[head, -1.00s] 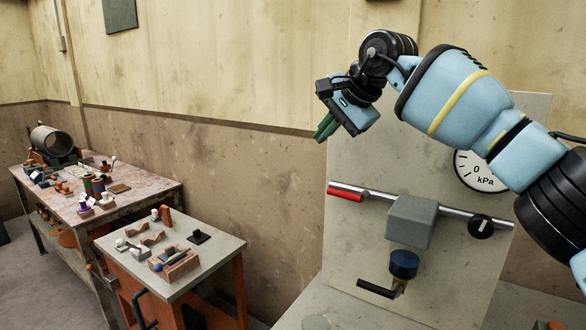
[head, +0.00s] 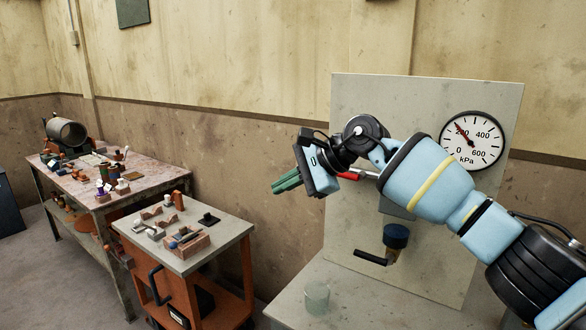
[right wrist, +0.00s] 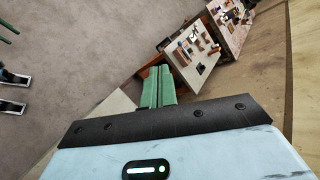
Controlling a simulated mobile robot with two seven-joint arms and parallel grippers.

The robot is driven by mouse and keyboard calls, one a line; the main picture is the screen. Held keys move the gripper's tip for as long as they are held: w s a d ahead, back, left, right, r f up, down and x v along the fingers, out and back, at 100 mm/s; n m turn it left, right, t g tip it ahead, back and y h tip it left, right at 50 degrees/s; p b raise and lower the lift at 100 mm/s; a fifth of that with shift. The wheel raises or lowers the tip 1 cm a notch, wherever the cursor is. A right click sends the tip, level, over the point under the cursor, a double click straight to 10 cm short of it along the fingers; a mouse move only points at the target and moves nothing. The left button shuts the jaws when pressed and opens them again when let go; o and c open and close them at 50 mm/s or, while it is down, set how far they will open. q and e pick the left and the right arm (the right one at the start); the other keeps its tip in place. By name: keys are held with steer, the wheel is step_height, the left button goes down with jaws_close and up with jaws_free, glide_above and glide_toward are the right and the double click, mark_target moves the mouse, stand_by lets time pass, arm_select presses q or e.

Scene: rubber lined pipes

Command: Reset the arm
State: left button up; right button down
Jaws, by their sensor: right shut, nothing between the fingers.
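My right arm comes in from the right in the head view, light blue with black joints. My right gripper (head: 286,182) has green fingers, held together with nothing between them, pointing left in free air. In the right wrist view the green fingers (right wrist: 158,86) lie side by side over the floor and the edge of a bench. My left gripper is not in the head view.
An upright panel (head: 350,130) carries a kPa gauge (head: 472,141), a red-handled lever (head: 350,175) and a blue-topped valve (head: 396,236). A glass (head: 317,297) stands on the bench (head: 345,300). A small cart (head: 235,228) and a longer workbench (head: 165,176) hold parts. Open floor lies at left.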

steer(key=s+a+f+m+y, duration=0.3)
steer(key=s+f+m+y, duration=0.1)
steer(key=f+m, duration=0.2)
steer(key=s+a+f+m+y, duration=0.3)
steer(key=s+f+m+y, duration=0.1)
steer(key=f+m, duration=0.2)
steer(key=s+d+f+m+t+h, duration=0.5)
steer(key=d+f+m+t, duration=0.25)
steer(key=f+m, duration=0.65)
steer(key=s+d+f+m+t+h, duration=0.5)
steer(key=d+f+m, duration=0.4)
steer(key=m, duration=1)
steer(key=s+d+f+m+g+h, duration=0.2)
steer(key=s+d+f+m, duration=0.2)
steer(key=s, duration=0.3)
steer(key=s+d+f+m+g+h, duration=0.2)
steer(key=s+d+f+m, duration=0.2)
steer(key=s+f, duration=0.3)
steer(key=s+d+f+m+g+h, duration=0.2)
steer(key=s+d+f+m, duration=0.2)
steer(key=s, duration=0.5)
steer(key=shift+s+f+m+h, duration=0.15)
steer(key=shift+f+m+h, duration=0.15)
steer(key=shift+f+m, duration=0.65)
